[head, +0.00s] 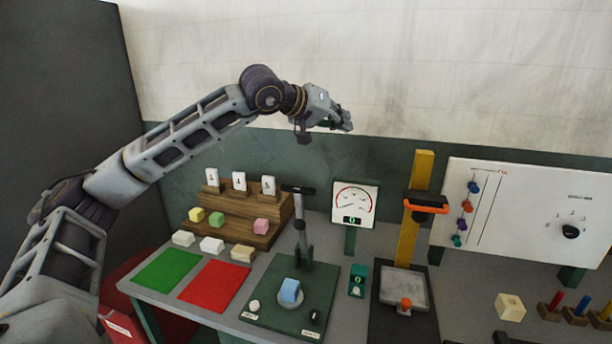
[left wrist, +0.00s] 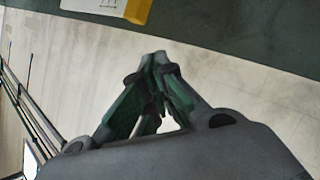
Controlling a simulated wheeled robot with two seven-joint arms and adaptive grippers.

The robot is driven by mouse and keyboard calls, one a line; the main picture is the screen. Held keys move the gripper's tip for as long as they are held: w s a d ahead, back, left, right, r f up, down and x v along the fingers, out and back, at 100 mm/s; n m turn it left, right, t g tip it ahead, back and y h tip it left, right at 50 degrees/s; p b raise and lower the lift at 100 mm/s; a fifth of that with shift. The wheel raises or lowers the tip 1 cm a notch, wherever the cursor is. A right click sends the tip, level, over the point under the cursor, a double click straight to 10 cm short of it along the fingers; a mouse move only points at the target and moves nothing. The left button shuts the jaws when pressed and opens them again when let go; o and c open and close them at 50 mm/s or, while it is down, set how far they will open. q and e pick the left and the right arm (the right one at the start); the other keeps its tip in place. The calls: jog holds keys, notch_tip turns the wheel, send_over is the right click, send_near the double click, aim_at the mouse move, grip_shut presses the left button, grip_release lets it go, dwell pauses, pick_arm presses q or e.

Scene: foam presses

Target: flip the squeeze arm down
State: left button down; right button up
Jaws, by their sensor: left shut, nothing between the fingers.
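The squeeze arm (head: 302,232) stands upright on a dark green press base (head: 262,322), with a dark crossbar handle at its top. A blue foam block (head: 290,291) sits on a round pad on the base, in front of the arm's foot. My left gripper (head: 346,122) is shut and empty, raised in front of the wall, above and right of the handle and apart from it. In the left wrist view its fingers (left wrist: 160,62) meet at the tips. The squeeze arm does not show in the left wrist view. My right gripper is in neither view.
A dial gauge (head: 353,203) stands right of the arm. A yellow post (head: 415,220) with an orange-handled press is farther right. A wooden stepped rack (head: 262,232) with coloured blocks is left, behind green (head: 168,270) and red (head: 214,286) mats. Air above the table is open.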

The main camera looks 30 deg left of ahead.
pick_arm(q)
jog(key=s+a+f+g+y, duration=0.3)
jog(key=a+f+y, duration=0.4)
jog(key=a, duration=0.4)
jog(key=shift+f+g, duration=0.7)
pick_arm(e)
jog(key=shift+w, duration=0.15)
pick_arm(q)
jog(key=shift+y, duration=0.3)
jog(key=shift+w+a+f, duration=0.1)
jog(key=shift+w, duration=0.05)
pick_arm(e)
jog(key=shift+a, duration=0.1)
pick_arm(q)
jog(key=w+f+p, duration=0.1)
jog(key=f, duration=0.2)
jog(key=w+f+p, duration=0.1)
jog(key=f, duration=0.1)
jog(key=f+p, duration=0.1)
jog(key=f, duration=0.2)
jog(key=shift+w+a+f, duration=0.35)
jog(key=shift+w, duration=0.05)
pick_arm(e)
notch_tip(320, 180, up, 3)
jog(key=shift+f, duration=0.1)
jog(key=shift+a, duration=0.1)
